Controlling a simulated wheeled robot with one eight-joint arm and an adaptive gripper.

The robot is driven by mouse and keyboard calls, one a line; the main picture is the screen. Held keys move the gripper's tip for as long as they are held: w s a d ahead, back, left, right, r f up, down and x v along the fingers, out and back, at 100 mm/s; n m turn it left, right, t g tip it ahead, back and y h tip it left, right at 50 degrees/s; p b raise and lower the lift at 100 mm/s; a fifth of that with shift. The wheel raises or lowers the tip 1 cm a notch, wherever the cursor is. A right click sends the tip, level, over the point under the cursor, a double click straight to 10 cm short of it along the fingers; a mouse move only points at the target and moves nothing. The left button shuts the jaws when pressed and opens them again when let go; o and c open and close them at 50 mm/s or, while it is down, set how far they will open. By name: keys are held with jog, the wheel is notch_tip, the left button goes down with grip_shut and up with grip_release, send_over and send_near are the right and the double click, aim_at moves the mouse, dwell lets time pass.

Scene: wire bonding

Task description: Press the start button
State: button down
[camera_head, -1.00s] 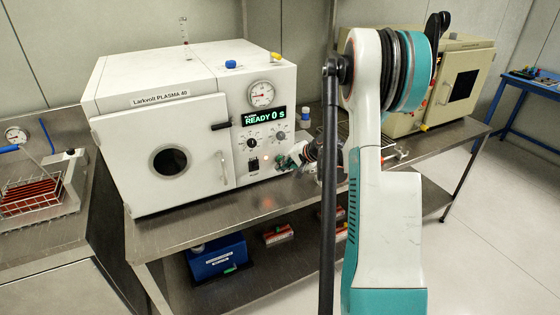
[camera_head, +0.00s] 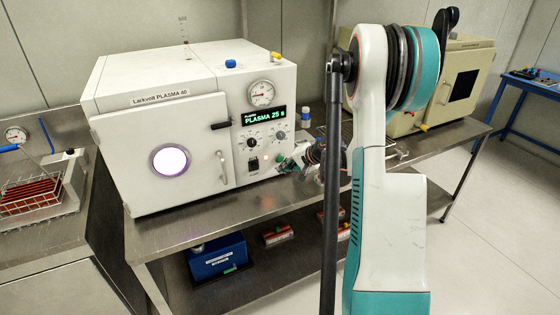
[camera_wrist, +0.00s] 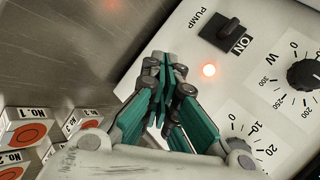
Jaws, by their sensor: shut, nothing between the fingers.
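The white plasma cleaner (camera_head: 150,90), labelled Larkvolt PLASMA 40, stands on the steel table with its door shut. Its display (camera_head: 264,117) reads PLASMA 25 s, and its round window (camera_head: 170,162) glows white-violet. My gripper (camera_head: 286,163) is in front of the lower right of the control panel. In the wrist view my gripper (camera_wrist: 163,70) is shut and empty, its green fingers together beside the panel. The PUMP switch (camera_wrist: 222,33) is by the ON mark, near a lit orange lamp (camera_wrist: 209,70). I cannot make out the start button; my gripper may hide it.
Dials (camera_wrist: 305,74) and a gauge (camera_head: 261,93) are on the panel. A beige machine (camera_head: 440,90) stands at the right. A rack of red strips (camera_head: 32,192) is at the left. Boxes (camera_wrist: 25,130) and a blue case (camera_head: 217,256) are on the lower shelf.

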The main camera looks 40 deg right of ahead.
jog(key=s, duration=0.3)
jog(key=s+a+b, duration=0.1)
jog(key=s, duration=0.1)
jog(key=shift+s+a, duration=0.2)
jog(key=shift+s, duration=0.2)
dwell(0.9)
